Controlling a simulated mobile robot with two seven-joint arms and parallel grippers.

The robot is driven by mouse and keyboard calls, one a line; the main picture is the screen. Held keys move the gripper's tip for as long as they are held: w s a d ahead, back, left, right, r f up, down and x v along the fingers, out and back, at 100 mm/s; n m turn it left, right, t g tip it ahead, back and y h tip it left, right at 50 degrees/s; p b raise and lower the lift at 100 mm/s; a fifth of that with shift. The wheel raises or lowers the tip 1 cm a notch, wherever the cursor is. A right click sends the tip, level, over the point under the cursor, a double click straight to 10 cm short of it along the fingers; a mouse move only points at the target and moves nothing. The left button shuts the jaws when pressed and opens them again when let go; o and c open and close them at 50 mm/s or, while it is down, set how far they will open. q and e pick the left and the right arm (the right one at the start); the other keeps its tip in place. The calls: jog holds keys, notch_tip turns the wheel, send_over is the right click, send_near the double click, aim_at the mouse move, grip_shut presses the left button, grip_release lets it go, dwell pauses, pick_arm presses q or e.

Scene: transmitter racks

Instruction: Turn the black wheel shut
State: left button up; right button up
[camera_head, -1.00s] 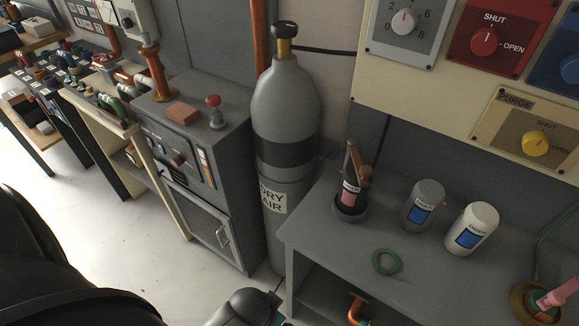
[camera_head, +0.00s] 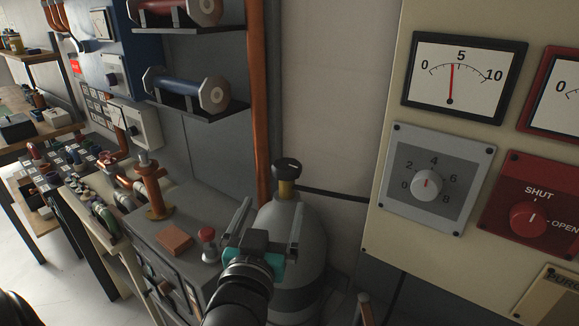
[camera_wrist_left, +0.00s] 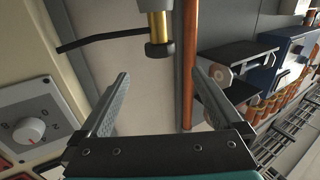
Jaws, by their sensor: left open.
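The black wheel (camera_head: 287,165) sits on the brass valve neck (camera_head: 286,188) at the top of the grey gas cylinder (camera_head: 312,235). My left gripper (camera_head: 273,203) is open and empty, in front of the cylinder's shoulder and a little below the wheel in the head view. In the left wrist view the wheel (camera_wrist_left: 160,51) appears upside down, beyond the fingertips (camera_wrist_left: 161,73) and roughly centred between them, with a visible gap. The gripper and forearm hide part of the cylinder. My right gripper is not in view.
A cream panel (camera_head: 385,215) with a gauge, a grey dial (camera_head: 427,184) and a red shut/open knob (camera_head: 528,218) stands to the right. A copper pipe (camera_head: 260,100) runs up behind the cylinder. A black hose leaves the valve rightward.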

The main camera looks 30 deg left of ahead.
aim_at(287, 169)
pick_arm(q)
jog(key=x, duration=0.8)
jog(key=shift+d, duration=0.1)
jog(key=x, duration=0.5)
jog(key=shift+w+p, duration=0.3)
jog(key=shift+p, duration=0.05)
jog(key=shift+w+a, duration=0.3)
jog(key=shift+w, duration=0.1)
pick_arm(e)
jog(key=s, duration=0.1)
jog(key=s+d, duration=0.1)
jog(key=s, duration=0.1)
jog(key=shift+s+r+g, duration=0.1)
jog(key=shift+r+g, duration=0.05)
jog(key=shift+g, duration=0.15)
pick_arm(q)
jog(key=shift+c, duration=0.2)
jog(key=c, duration=1.2)
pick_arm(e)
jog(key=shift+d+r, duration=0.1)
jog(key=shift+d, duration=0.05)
